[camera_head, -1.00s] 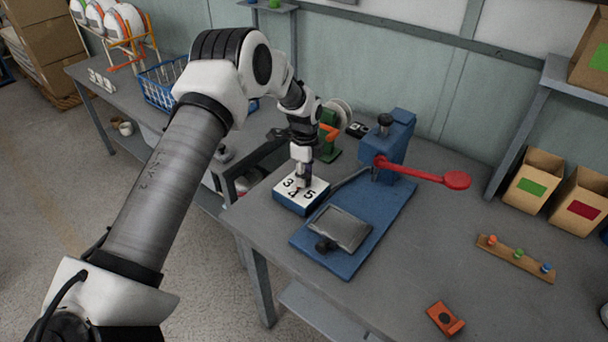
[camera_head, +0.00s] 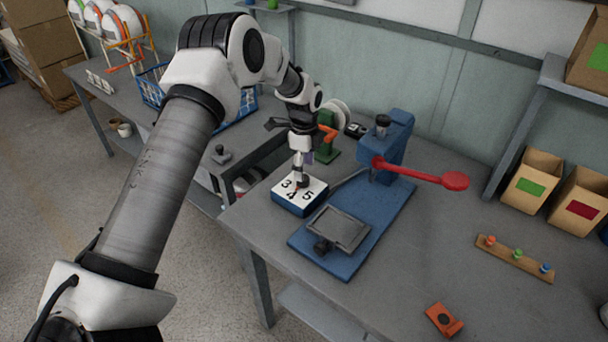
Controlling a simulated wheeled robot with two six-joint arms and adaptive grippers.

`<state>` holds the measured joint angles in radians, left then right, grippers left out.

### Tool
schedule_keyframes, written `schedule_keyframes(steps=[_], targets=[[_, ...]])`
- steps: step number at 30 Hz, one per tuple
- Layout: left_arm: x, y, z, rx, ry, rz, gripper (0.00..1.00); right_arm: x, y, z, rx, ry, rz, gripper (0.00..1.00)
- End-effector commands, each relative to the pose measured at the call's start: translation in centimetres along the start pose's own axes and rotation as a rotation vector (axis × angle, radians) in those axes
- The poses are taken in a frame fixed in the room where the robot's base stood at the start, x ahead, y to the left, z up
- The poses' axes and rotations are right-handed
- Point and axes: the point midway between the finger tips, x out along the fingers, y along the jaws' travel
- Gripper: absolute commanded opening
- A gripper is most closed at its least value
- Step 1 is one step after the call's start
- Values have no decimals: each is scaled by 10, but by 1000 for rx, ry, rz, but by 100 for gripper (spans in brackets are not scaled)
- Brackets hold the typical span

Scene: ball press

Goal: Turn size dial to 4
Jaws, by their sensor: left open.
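The size dial is a dark knob (camera_head: 303,181) on a blue box with a white top (camera_head: 285,191) that bears the numbers 3, 4 and 5. A small reddish mark at the knob appears to face the 4, but it is too small to be sure. My left gripper (camera_head: 301,165) is open and points down right over the knob. Its fingers partly hide the back of the dial top; whether they touch the knob I cannot tell. My right gripper is not in view.
The blue press (camera_head: 394,150) with a red lever (camera_head: 425,175) and grey plate (camera_head: 340,228) stands right of the dial box. A green device (camera_head: 327,145) stands behind it. A peg strip (camera_head: 514,258) and orange block (camera_head: 444,320) lie farther right, with clear table between.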

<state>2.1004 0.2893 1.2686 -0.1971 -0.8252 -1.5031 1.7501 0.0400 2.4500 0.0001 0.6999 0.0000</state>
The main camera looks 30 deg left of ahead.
Motion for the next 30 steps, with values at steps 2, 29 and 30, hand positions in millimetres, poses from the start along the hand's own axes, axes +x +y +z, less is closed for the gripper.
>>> schedule_keyframes(steps=[2, 29, 30], targets=[[-22, -1, -1, 0, 1, -4, 63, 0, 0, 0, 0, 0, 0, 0], [-88, 0, -2, 2, -1, 1, 63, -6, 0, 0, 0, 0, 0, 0], [-95, 0, -2, 2, -1, 1, 63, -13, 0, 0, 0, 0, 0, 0]])
